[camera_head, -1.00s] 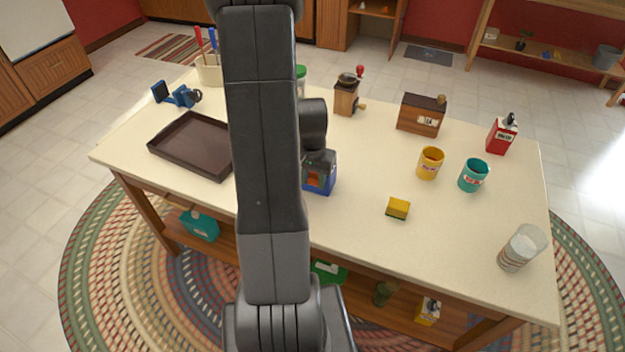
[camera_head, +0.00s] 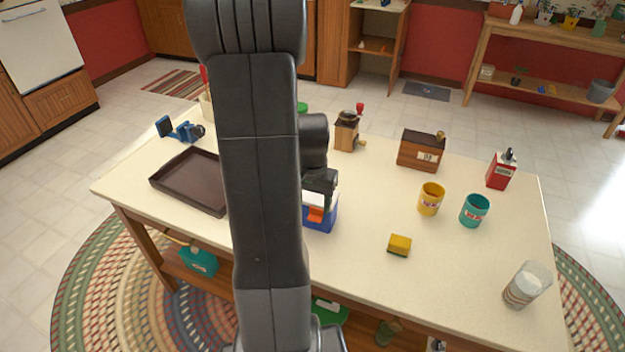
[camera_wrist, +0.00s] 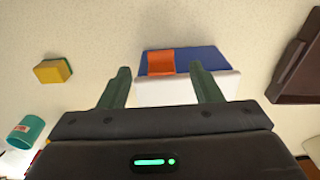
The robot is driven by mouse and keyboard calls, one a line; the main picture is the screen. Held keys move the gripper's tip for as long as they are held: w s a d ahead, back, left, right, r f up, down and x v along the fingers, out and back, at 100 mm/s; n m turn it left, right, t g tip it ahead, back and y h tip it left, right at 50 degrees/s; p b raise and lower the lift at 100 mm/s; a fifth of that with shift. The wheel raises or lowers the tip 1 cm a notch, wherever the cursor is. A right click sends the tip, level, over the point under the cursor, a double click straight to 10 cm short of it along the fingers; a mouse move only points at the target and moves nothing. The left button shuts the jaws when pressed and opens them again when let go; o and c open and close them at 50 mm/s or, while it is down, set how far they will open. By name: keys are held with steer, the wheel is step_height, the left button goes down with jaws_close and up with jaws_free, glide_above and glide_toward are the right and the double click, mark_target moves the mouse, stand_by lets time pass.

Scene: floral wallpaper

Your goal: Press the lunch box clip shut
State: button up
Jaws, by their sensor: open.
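The lunch box is a blue box (camera_head: 330,222) with a white part (camera_head: 310,197) and an orange clip (camera_head: 317,214), on the table right of my arm. In the wrist view the blue body (camera_wrist: 212,58), the white part (camera_wrist: 190,90) and the orange clip (camera_wrist: 161,62) show beyond my gripper (camera_wrist: 160,70). My gripper is open and empty, its two fingers apart on either side of the clip in that view. I cannot tell whether they touch the box. In the head view my wrist (camera_head: 321,183) hides part of the box top.
A dark tray (camera_head: 190,205) lies left, partly behind my arm. A yellow sponge (camera_head: 399,245), a yellow mug (camera_head: 430,199), a teal mug (camera_head: 474,210) and a glass (camera_head: 527,284) stand right. A coffee grinder (camera_head: 346,134) and a wooden box (camera_head: 421,153) stand behind.

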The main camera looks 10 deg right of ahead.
mark_target(313, 220)
step_height(313, 220, up, 8)
steer(key=shift+s, duration=0.15)
steer(key=shift+a+f, duration=0.1)
stand_by(0.5)
steer(key=f, duration=1.3)
steer(key=shift+w+d+f, duration=0.2)
steer(key=shift+w+f, duration=0.1)
steer(key=shift+f, duration=0.1)
steer(key=shift+r+p, duration=0.1)
steer(key=shift+p, duration=0.25)
steer(key=shift+b, duration=0.45)
